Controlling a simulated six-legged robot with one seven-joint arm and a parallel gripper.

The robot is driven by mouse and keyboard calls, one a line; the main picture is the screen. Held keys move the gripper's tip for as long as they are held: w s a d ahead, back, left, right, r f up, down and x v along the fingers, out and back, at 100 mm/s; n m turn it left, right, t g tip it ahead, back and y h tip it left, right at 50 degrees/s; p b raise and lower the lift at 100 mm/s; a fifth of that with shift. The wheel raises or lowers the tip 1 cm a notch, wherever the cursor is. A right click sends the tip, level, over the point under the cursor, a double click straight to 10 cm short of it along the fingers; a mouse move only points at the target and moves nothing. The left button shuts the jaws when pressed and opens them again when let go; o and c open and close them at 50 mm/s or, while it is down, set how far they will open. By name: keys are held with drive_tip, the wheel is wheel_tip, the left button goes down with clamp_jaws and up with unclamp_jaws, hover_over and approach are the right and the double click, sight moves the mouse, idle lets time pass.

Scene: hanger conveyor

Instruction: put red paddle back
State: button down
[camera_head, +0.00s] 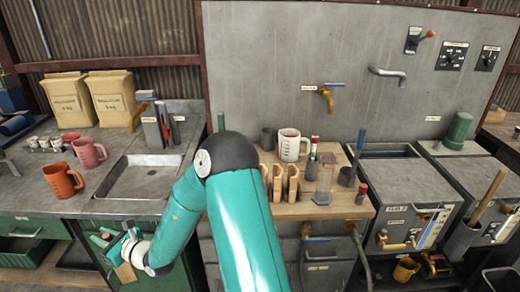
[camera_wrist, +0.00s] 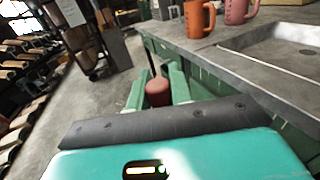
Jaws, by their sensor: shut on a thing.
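My gripper (camera_wrist: 155,95) is shut on the red paddle (camera_wrist: 158,92) in the wrist view. Its rounded red end sits between the two green fingers, and a thin dark shaft rises from it. In the head view my gripper (camera_head: 130,245) is at the lower left, in front of the green cabinet and below the counter edge; the paddle is hard to make out there. A dark holder (camera_head: 152,133) with several upright thin pieces, one with red on it, stands behind the sink on the left counter.
The sink (camera_head: 145,178) is in the left counter. An orange mug (camera_head: 62,180) and a pink mug (camera_head: 89,152) stand left of it. A wooden-topped bench (camera_head: 300,207) with a white measuring jug (camera_head: 291,145) is to the right. Open floor (camera_wrist: 90,110) shows left of the cabinet.

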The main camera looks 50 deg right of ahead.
drive_tip(key=shift+s+d, duration=0.2)
drive_tip(key=shift+w+a+f, duration=0.1)
drive_tip(key=shift+a+f, duration=0.05)
drive_tip(key=shift+a, duration=0.05)
drive_tip(key=shift+d, duration=0.15)
